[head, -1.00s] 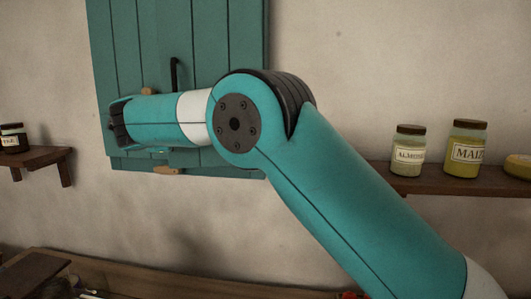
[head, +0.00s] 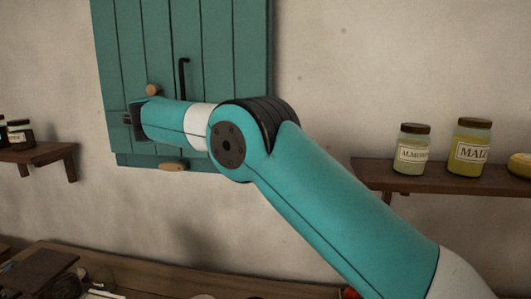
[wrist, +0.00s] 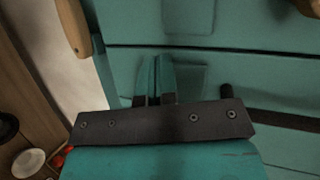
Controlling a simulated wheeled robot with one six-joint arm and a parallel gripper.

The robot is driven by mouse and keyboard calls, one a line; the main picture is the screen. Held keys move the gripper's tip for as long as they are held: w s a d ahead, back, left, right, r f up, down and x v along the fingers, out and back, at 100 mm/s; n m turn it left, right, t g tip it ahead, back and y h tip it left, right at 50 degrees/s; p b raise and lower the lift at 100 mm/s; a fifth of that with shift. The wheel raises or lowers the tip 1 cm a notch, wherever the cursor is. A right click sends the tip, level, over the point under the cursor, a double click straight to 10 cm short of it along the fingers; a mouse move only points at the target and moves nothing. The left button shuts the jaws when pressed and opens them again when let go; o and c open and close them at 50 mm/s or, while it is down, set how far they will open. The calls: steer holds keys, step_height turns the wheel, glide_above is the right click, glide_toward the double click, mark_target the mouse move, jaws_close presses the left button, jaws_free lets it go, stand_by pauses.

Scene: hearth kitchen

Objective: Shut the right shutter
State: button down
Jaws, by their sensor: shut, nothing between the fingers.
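The teal plank shutters (head: 225,50) cover the window on the wall in the head view, with a black upright handle (head: 183,75), a round wooden knob (head: 152,90) and a wooden turn-piece (head: 173,166) at the bottom edge. They look close to flat; my arm hides part of the right side, so I cannot tell if the right shutter is fully flush. In the wrist view my gripper (wrist: 157,62) is shut and empty, fingertips at or very near the teal panel (wrist: 200,85). The turn-piece (wrist: 73,27) and knob (wrist: 308,8) also show there. The head view hides the fingertips.
A wall shelf (head: 430,183) on the right bears an almond jar (head: 411,150), a maize jar (head: 469,147) and a yellow item (head: 520,166). A small shelf (head: 40,154) with dark jars is on the left. A wooden counter (head: 150,275) runs below.

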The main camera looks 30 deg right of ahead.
steer(key=shift+a, duration=0.1)
steer(key=s+a+r+b, duration=0.3)
steer(key=s+a+b, duration=0.45)
steer(key=s, duration=0.35)
steer(key=s+d+f+n+g+y+b, duration=0.1)
steer(key=s+d+f+n+g+y, duration=0.25)
steer(key=s+f+n, duration=0.45)
steer(key=s+d+f+n+g+y+b, duration=0.2)
steer(key=s+f+n+g, duration=0.3)
steer(key=s+n, duration=0.45)
steer(key=s+d+f+n+g+y, duration=0.1)
steer(key=s+f+n, duration=0.2)
steer(key=s, duration=0.6)
steer(key=s+d+f+n+g, duration=0.1)
steer(key=s+f+n, duration=0.3)
steer(key=s, duration=0.5)
steer(key=s+d+f+n+g+y+b, duration=0.1)
steer(key=s+f+n+g, duration=0.2)
steer(key=s+f, duration=0.3)
steer(key=s+n, duration=0.1)
steer(key=s, duration=0.2)
steer(key=shift+y, duration=0.35)
steer(key=c, duration=1.8)
jaws_free()
steer(key=shift+w+g, duration=0.1)
steer(key=shift+g, duration=0.15)
